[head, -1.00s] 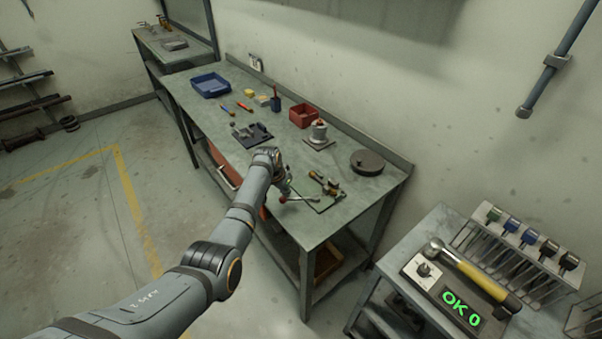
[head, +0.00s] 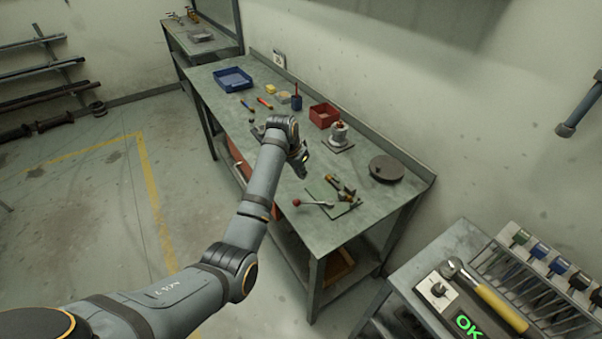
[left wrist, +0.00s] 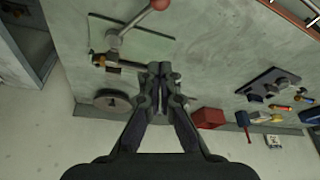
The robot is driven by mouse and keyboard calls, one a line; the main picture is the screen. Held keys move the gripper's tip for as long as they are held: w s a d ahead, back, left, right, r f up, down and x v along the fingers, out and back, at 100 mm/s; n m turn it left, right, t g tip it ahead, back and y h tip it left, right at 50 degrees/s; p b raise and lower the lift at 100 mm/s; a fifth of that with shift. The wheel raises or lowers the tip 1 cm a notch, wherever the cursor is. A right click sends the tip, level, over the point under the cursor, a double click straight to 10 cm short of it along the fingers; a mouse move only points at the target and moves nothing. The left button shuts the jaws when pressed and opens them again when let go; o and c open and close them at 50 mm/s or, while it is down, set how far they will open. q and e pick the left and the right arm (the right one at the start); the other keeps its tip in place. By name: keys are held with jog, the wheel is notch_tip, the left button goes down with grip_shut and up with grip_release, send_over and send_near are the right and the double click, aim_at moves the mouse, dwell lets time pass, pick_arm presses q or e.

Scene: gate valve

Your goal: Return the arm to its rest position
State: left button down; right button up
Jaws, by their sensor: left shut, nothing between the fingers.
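My left arm (head: 262,185) reaches in from the lower left to above the long green workbench (head: 225,115). My left gripper (head: 303,165) is shut and empty, above the bench and to the left of the valve. In the left wrist view the closed fingers (left wrist: 162,75) point at the bench top with nothing between them. The valve with brass parts (head: 341,186) sits on a green mat, and its lever with a red knob (head: 313,203) lies toward the front edge. The valve also shows in the left wrist view (left wrist: 112,62). My right gripper is not in view.
A grey round disc (head: 386,169), a flanged metal part (head: 340,136), a red bin (head: 324,115) and a blue tray (head: 232,80) stand on the bench.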

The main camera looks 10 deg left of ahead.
pick_arm(q)
jog(key=s+a+f+n+y, duration=0.15)
jog(key=s+a+f, duration=0.35)
jog(key=s+f, duration=0.55)
jog(key=s+a+r+n, duration=0.1)
jog(key=s+a, duration=0.1)
jog(key=s, duration=1)
jog(key=s+a+r+n, duration=0.1)
jog(key=s+a+r, duration=0.1)
jog(key=s, duration=1)
notch_tip(320, 180, down, 27)
jog(key=s+a+g+b, duration=0.1)
jog(key=a+b, duration=0.1)
jog(key=s+a+f+g+b, duration=0.1)
jog(key=s+f, duration=1.7)
jog(key=s, duration=0.1)
jog(key=shift+a+f+g+y, duration=0.2)
jog(key=shift+f+g+y, duration=0.05)
jog(key=shift+g+y, duration=0.1)
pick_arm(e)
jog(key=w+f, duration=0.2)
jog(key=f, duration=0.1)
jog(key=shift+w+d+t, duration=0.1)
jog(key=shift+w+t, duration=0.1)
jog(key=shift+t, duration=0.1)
